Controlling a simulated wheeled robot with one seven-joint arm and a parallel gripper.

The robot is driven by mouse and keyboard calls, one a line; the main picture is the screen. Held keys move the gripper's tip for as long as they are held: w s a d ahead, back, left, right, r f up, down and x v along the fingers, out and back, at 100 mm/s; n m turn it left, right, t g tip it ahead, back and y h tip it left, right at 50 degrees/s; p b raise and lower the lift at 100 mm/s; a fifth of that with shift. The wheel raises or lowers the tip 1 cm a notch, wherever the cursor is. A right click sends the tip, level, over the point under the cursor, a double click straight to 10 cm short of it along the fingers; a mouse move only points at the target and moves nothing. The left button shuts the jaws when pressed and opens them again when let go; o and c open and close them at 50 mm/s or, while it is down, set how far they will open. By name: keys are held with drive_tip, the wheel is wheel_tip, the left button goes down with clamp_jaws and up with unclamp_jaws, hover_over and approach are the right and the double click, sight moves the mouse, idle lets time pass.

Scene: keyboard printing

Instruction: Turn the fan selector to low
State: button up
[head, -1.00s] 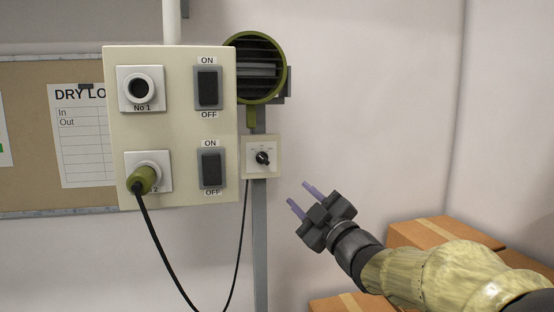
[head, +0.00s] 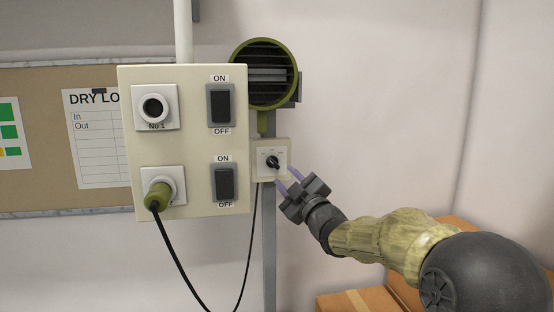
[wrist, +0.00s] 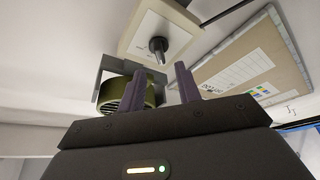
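The fan selector (head: 272,162) is a black knob on a small pale plate (head: 284,148) below the round fan. In the wrist view the knob (wrist: 158,46) stands out from its plate (wrist: 135,42), beyond the fingertips. My gripper (head: 287,181) is just right of and below the knob in the head view, its two purple fingers apart and pointing at the plate. In the wrist view my gripper (wrist: 160,75) has an empty gap between its fingers, and the knob lies ahead of that gap. I see no contact with the knob. The fan (head: 264,73) has a green rim and dark slats.
A panel (head: 190,140) left of the selector carries two ON/OFF switches, a socket and a green plug (head: 157,196) with a black cable hanging down. A grey post (head: 269,250) runs below the selector. Cardboard boxes (head: 357,301) stand at lower right.

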sight(275, 165)
drive_tip(key=p+x, duration=0.2)
drive_tip(key=x, duration=0.3)
drive_tip(key=shift+w+a+r+p, duration=0.1)
drive_tip(key=shift+r+p, duration=0.05)
drive_tip(key=shift+p, duration=0.2)
drive_tip(key=shift+w+a, duration=0.3)
drive_tip(key=shift+w, duration=0.1)
clamp_jaws()
